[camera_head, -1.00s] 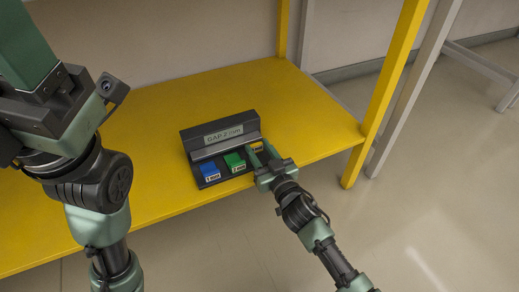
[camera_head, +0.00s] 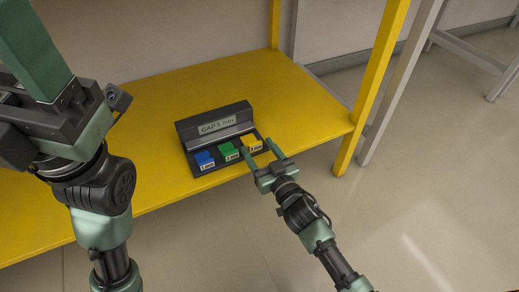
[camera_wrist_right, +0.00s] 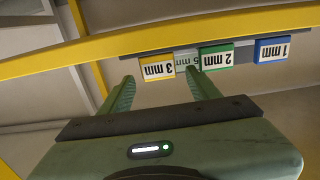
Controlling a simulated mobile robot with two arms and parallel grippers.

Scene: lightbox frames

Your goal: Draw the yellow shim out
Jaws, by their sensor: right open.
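The yellow shim (camera_head: 251,143), marked 3 mm, sits at the right end of a row of three blocks in a dark holder (camera_head: 217,161). It shows upside down in the right wrist view (camera_wrist_right: 157,68). My right gripper (camera_head: 259,148) is open and empty at the shim's front. In the wrist view its fingertips (camera_wrist_right: 159,78) stand to either side of the shim's label, with nothing between them and no clear contact. My left arm is at the left of the head view; its gripper is not seen.
The green block (camera_head: 229,151), marked 2 mm, and the blue block (camera_head: 204,160), marked 1 mm, sit left of the yellow shim. A gap label (camera_head: 216,125) is on the holder's raised back. The yellow shelf (camera_head: 290,88) is clear around the holder; its post (camera_head: 375,85) stands right.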

